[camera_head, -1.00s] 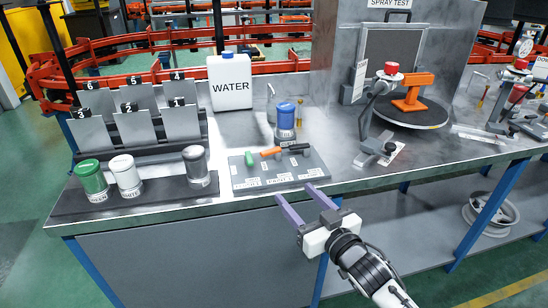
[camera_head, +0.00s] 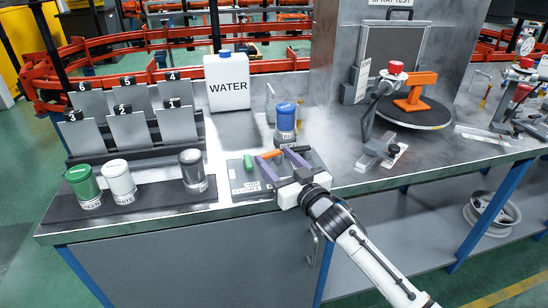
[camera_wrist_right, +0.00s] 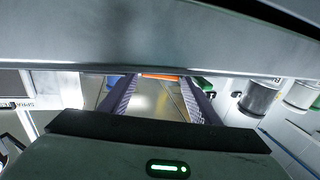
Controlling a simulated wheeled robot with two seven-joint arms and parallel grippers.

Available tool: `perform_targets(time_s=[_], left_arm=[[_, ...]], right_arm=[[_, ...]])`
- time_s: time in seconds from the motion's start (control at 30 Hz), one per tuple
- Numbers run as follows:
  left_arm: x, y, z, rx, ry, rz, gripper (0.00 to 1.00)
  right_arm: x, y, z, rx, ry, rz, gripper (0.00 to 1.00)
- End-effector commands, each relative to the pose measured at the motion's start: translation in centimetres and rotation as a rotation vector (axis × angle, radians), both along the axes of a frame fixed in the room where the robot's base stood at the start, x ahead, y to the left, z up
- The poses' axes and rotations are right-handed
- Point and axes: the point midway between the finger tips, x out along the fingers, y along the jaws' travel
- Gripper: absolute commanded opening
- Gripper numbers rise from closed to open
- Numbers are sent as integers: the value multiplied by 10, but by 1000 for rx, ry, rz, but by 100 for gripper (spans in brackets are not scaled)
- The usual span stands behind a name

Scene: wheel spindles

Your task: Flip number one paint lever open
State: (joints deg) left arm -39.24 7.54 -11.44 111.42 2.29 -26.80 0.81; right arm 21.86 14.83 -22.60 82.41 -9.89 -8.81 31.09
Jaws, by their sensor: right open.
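A grey lever panel (camera_head: 236,167) lies on the bench with a green lever (camera_head: 250,164), an orange lever (camera_head: 272,154) and a black lever (camera_head: 297,149). Its labels are too small to read and partly covered, so I cannot tell which lever is number one. My right gripper (camera_head: 277,158) is open and empty, its purple fingers over the panel near the orange and black levers. In the right wrist view the orange lever (camera_wrist_right: 160,76) shows beyond and between the fingertips (camera_wrist_right: 160,86), and the green lever (camera_wrist_right: 203,84) is outside them. I cannot tell whether anything touches. My left gripper is out of view.
A blue-lidded cup (camera_head: 285,116) stands just behind the panel. Green (camera_head: 84,188), white (camera_head: 119,181) and dark grey (camera_head: 193,170) cups stand on a dark tray to the left. A water jug (camera_head: 228,85) is behind.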

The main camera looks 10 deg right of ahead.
Motion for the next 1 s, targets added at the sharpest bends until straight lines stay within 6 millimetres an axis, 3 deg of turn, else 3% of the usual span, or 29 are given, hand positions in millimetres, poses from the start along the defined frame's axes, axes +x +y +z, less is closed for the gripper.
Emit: perform_targets(time_s=[0.13, 0.47, 0.63, 1.0], left_arm=[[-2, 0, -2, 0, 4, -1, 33], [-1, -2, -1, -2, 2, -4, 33], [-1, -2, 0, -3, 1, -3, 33], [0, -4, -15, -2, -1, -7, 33]], right_arm=[[12, 3, 0, -1, 0, 0, 56], [15, 4, 0, -1, 0, 0, 56], [15, 4, 0, -1, 0, 1, 29], [17, 14, 0, 13, -12, -84, 28]])
